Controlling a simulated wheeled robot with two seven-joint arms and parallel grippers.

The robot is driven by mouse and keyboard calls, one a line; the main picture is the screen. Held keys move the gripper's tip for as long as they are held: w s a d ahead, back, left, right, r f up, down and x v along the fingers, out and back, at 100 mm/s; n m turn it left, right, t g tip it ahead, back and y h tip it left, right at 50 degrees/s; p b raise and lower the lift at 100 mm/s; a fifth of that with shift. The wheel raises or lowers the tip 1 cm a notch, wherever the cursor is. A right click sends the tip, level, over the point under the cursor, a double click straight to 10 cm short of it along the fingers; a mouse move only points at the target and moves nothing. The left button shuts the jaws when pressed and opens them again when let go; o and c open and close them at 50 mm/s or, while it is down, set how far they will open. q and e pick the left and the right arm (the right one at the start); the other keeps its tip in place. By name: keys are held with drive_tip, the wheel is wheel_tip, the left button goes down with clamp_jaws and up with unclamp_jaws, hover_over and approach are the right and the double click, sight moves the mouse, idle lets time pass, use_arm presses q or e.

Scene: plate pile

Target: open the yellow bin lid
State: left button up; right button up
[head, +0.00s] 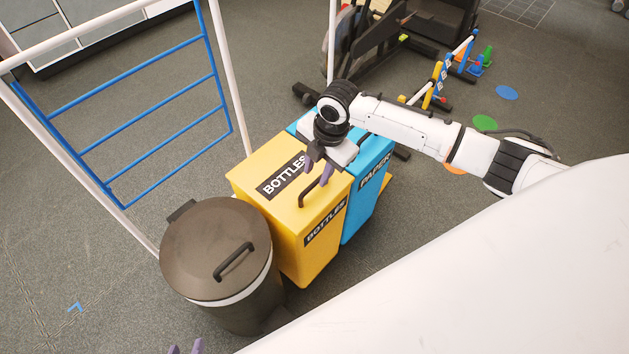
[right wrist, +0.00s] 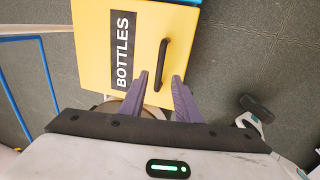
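The yellow bin (head: 308,254) stands upright with its flat yellow lid (head: 256,172) shut. The lid carries a black "BOTTLES" label and a black bar handle (head: 303,199). My right gripper (head: 318,172) hangs over the lid, close to the handle. In the right wrist view its purple fingers (right wrist: 160,76) are apart, and the handle (right wrist: 164,55) shows partly between them and partly beyond their tips. I cannot tell whether the fingers touch it. My left gripper (head: 186,348) shows only two separated purple fingertips at the bottom edge, away from the bin.
A dark round bin (head: 205,240) with a handled lid stands close at the yellow bin's left. A blue "PAPER" bin (head: 362,205) stands at its right. A white and blue rail frame (head: 150,90) is behind on the left. Exercise equipment (head: 440,35) stands at the back.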

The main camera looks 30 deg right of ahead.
sight(313, 184)
drive_tip(key=shift+w+a+f+b, duration=0.1)
drive_tip(key=shift+w+f+b, duration=0.1)
drive_tip(key=shift+f, duration=0.9)
drive_tip(key=shift+w+a+f+b, duration=0.1)
drive_tip(key=shift+w+f+b, duration=0.1)
drive_tip(key=shift+f, duration=0.85)
clamp_jaws()
